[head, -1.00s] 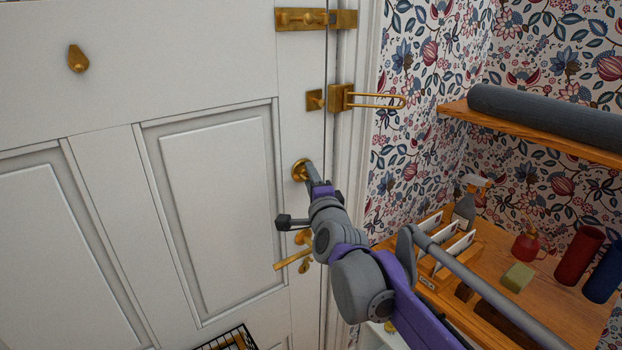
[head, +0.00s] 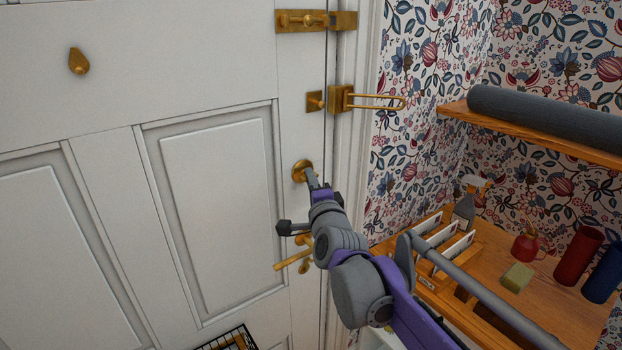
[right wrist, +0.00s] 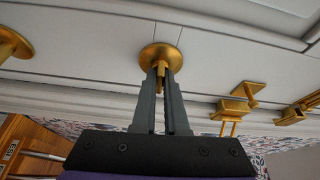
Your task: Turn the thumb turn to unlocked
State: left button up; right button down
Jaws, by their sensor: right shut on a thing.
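The brass thumb turn has a round plate (head: 300,171) on the white door's right edge, above the lever handle. In the right wrist view the thumb turn (right wrist: 161,55) sits at the top middle, its plate flat on the door. My right gripper (head: 308,176) reaches it from the lower right. In the right wrist view my right gripper (right wrist: 160,75) has both fingers closed on the turn's small brass tab, which shows between the fingertips. The fingers hide much of the tab, so its exact angle is hard to tell. My left gripper is not in view.
A brass bolt (head: 316,20) and a swing-bar latch (head: 360,100) are above on the door edge and frame. The lever handle (head: 292,260) is just below my right wrist. A wooden shelf (head: 560,262) with bottles and a letter rack stands right.

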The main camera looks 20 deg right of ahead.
jog(key=shift+w+d+f+n+t+y, duration=0.1)
jog(key=shift+n+t+y, duration=0.35)
jog(key=shift+n+y, duration=2.05)
jog(key=shift+d+f+n+t+y, duration=0.1)
jog(key=shift+n+t+y, duration=0.25)
jog(key=shift+n, duration=4.4)
jog(key=shift+w+d+f+n+t+y, duration=0.1)
jog(key=shift+n+t+y, duration=0.8)
jog(key=shift+n, duration=2.75)
jog(key=shift+g+y, duration=0.3)
jog(key=shift+y, duration=0.15)
jog(key=c, duration=1)
grip_release()
jog(key=shift+o, duration=0.2)
jog(key=shift+s, duration=0.1)
